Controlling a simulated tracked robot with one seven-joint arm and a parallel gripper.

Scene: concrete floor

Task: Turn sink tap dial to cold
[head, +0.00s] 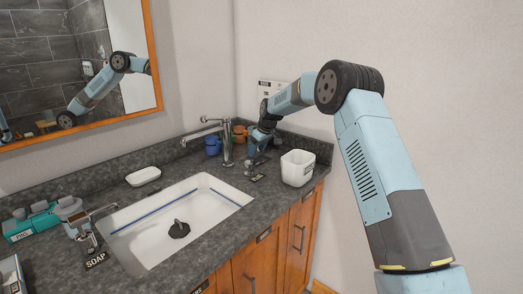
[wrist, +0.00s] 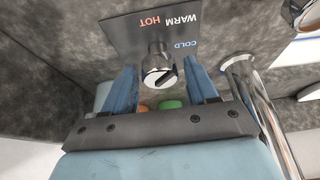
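The tap dial (wrist: 158,72) is a small chrome knob with a dark slot on its face, in the upper middle of the wrist view. It stands by a dark plate (wrist: 128,34) lettered COLD in blue, HOT in red and WARM in white. I cannot tell which word the dial points to. My gripper (wrist: 162,76) is open, with one blue finger on each side of the dial and gaps visible to both. In the head view my gripper (head: 256,148) reaches down beside the chrome tap (head: 226,145); the dial there is too small to make out clearly.
A white sink (head: 150,232) with a dark object in it is set in the grey counter. A white square cup (head: 298,168) stands right of my gripper. Blue cups (head: 212,146) and an orange one (head: 240,134) stand behind the tap. A soap dish (head: 143,176) lies behind the sink.

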